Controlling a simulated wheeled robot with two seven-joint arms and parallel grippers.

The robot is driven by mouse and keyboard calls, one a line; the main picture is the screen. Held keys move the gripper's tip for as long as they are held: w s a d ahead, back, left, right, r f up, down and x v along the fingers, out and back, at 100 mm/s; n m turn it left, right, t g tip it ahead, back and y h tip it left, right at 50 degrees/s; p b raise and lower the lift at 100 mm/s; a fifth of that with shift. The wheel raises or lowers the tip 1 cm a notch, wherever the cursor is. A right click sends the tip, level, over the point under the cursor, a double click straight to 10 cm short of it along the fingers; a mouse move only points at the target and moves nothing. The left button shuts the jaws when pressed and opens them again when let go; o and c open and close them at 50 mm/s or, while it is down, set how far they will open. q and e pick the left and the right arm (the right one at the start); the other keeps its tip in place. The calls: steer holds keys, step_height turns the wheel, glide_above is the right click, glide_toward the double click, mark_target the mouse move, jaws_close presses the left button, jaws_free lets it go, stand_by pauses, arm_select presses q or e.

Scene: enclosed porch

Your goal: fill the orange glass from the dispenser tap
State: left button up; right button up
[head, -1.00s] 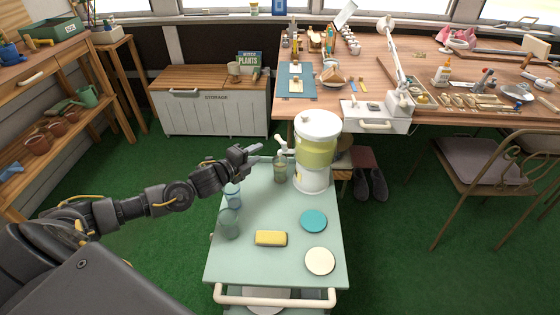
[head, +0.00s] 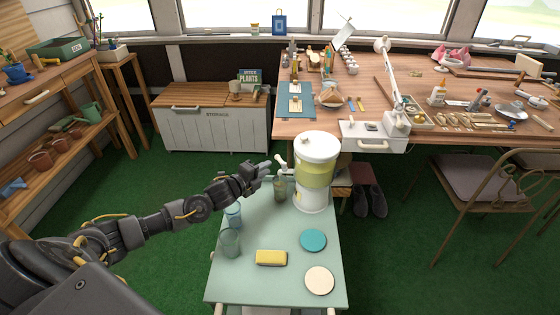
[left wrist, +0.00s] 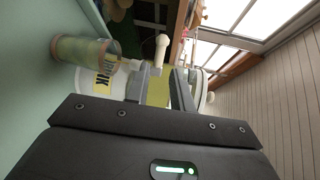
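The drink dispenser (head: 316,174), white with a clear band of yellow-green drink, stands at the back of the green cart top (head: 285,225). Its pale tap (head: 281,160) points left and also shows in the left wrist view (left wrist: 160,48). A tinted glass (head: 280,189) stands upright below the tap. It looks yellow-green in the left wrist view (left wrist: 82,49); I cannot tell whether it holds liquid. My right gripper is out of view.
A bluish glass (head: 233,213) and a greenish glass (head: 229,242) stand at the cart's left edge. A yellow sponge (head: 271,258), a teal disc (head: 313,240) and a cream disc (head: 319,280) lie toward the front. A cluttered workbench (head: 440,90) stands behind.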

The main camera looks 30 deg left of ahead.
mark_target(279, 161)
arm_select(q)
steer(key=x, duration=0.7)
steer(key=shift+w+d+f, duration=0.1)
steer(key=shift+w, duration=0.15)
steer(key=shift+w+d+f+b, duration=0.15)
steer(key=shift+w+b, duration=0.15)
steer(key=shift+w, duration=0.35)
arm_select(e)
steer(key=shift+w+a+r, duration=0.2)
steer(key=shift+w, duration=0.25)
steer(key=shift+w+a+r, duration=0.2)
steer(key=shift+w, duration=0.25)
arm_select(q)
steer(key=shift+c, duration=0.2)
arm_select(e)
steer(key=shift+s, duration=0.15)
arm_select(q)
jaws_close()
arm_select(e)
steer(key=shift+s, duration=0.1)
